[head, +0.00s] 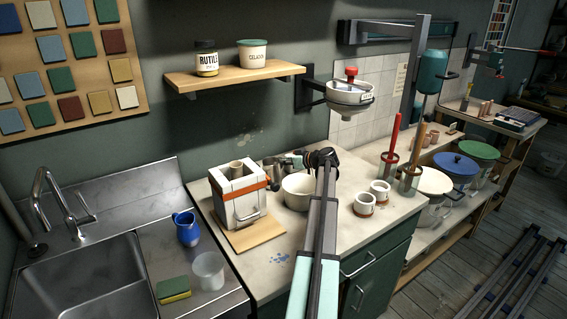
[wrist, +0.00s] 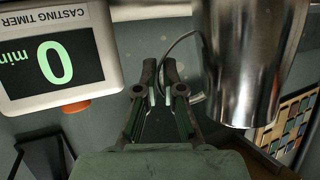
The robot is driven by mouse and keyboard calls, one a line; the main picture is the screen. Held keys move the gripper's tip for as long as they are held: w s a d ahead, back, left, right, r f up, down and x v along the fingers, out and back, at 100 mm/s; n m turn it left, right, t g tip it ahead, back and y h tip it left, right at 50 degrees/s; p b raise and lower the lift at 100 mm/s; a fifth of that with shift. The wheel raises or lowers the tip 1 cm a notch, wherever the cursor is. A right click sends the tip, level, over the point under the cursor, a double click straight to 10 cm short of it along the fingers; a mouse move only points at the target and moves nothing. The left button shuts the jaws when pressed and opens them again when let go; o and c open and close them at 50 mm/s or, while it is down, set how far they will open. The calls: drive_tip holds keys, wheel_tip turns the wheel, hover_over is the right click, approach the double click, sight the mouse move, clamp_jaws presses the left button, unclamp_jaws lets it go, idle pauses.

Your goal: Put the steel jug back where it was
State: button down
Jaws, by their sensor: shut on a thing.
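The steel jug (head: 272,167) is a shiny metal vessel behind the white bowl, just right of the plaster mould. It fills the upper right of the wrist view (wrist: 248,60). My gripper (head: 290,160) reaches over the bowl from the right, with the jug at its left. In the wrist view my gripper (wrist: 164,88) has its fingers closed on the jug's thin curved handle (wrist: 178,42). The jug's lower part is partly hidden behind the bowl and mould in the head view, so I cannot tell whether it touches the counter.
A white bowl (head: 297,191) sits directly below my gripper. The strapped plaster mould (head: 239,190) stands on a wooden board at left. Two small cups (head: 365,204) stand to the right. A casting timer (wrist: 52,58) shows in the wrist view. The front counter (head: 292,262) is mostly clear.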

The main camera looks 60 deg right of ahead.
drive_tip(key=shift+f, duration=0.2)
drive_tip(key=c, duration=1.2)
unclamp_jaws()
